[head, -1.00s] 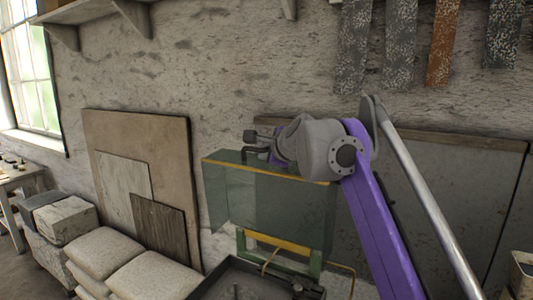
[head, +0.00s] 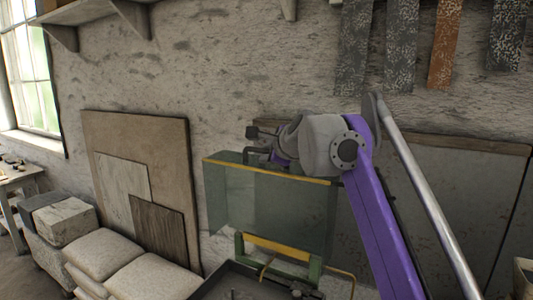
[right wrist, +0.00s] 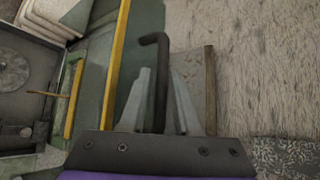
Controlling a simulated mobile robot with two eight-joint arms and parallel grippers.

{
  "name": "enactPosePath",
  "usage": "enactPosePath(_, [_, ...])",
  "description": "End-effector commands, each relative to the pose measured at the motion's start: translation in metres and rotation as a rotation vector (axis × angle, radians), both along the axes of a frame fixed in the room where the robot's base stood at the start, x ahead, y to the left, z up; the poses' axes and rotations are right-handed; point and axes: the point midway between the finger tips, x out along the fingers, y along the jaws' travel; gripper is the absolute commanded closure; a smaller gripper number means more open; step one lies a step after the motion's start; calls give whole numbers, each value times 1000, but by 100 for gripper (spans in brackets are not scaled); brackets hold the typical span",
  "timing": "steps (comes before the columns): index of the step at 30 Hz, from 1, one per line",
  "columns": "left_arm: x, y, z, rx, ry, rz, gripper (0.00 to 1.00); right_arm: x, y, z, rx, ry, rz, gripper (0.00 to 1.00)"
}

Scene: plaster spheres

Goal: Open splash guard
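The splash guard (head: 275,205) is a greenish see-through box-like panel with a yellow top edge, standing over a machine by the wall. A dark bent handle (right wrist: 160,75) rises at its top edge. My right gripper (head: 268,148) is at this handle in the head view. In the right wrist view, the two grey fingers of my right gripper (right wrist: 161,90) stand close on either side of the handle's bar and appear shut on it. My left gripper is not in view.
Below the guard is a dark machine tray (head: 232,282) with a green and yellow frame (head: 277,249). Pale sacks (head: 105,258) and leaning boards (head: 150,180) stand at left. The stone wall (head: 225,70) is close behind the guard.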

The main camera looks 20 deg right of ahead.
Motion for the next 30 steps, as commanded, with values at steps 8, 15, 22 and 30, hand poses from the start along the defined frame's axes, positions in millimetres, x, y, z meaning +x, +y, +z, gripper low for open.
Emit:
enactPosePath(8, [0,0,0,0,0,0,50,0,0,-1,0,4,2,54])
enactPosePath(15, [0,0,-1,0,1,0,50,-17,0,6,0,3,0,54])
enactPosePath(22, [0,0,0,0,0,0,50,-61,3,26,0,0,-1,54])
enactPosePath(30, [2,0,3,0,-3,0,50,-96,5,41,-1,-1,0,54])
